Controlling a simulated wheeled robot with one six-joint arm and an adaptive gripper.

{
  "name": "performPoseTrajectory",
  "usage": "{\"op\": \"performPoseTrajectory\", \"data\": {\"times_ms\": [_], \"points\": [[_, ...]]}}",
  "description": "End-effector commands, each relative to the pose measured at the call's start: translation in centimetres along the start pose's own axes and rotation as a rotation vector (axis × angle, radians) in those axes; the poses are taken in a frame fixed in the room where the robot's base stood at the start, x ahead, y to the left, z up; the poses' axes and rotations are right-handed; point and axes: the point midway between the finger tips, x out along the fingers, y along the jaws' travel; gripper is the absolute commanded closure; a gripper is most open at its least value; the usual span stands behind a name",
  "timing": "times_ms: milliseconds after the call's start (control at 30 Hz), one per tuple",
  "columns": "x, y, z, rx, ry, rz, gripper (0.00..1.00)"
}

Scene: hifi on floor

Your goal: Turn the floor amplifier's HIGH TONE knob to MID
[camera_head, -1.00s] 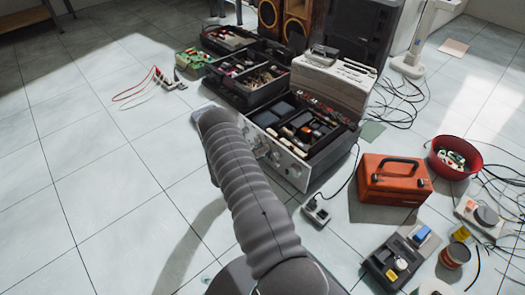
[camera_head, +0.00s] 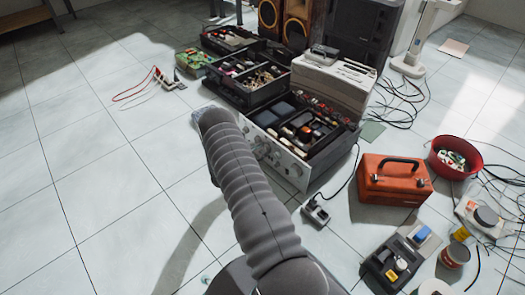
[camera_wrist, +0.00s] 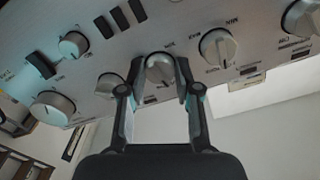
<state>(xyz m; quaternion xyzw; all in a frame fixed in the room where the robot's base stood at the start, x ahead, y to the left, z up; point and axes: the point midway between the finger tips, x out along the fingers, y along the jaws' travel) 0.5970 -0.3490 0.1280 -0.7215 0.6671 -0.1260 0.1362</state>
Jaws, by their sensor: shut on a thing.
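The floor amplifier (camera_head: 292,170) has a silver front panel with knobs, and stands left of the orange toolbox in the head view. Its panel (camera_wrist: 200,17) fills the upper part of the wrist view. My gripper (camera_wrist: 160,74) has one finger on each side of a round silver knob (camera_wrist: 159,66) and is shut on it. Other knobs sit to its right (camera_wrist: 217,46) and to its left (camera_wrist: 110,85). The panel lettering is too small to read, so I cannot tell the held knob's label or setting. My arm hides the gripper in the head view.
An open black tray of parts (camera_head: 318,160) sits on or against the amplifier. An orange toolbox (camera_head: 392,185), a red bowl (camera_head: 435,163) and loose cables (camera_head: 400,112) lie to the right. A green circuit board (camera_head: 193,64) is at the back left.

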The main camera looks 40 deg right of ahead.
Motion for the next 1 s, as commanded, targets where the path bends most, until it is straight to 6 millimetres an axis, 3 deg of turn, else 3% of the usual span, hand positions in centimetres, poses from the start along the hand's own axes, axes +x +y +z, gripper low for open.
{"op": "performPoseTrajectory", "data": {"times_ms": [400,867,900,1000], "points": [[0.01,-0.06,0.00,0.178,0.000,0.000,1.00],[0.01,-0.06,0.00,0.195,0.000,0.000,1.00],[0.01,-0.06,0.00,0.195,0.000,0.000,0.65],[0.01,-0.05,0.00,0.195,0.000,0.000,0.42]]}}
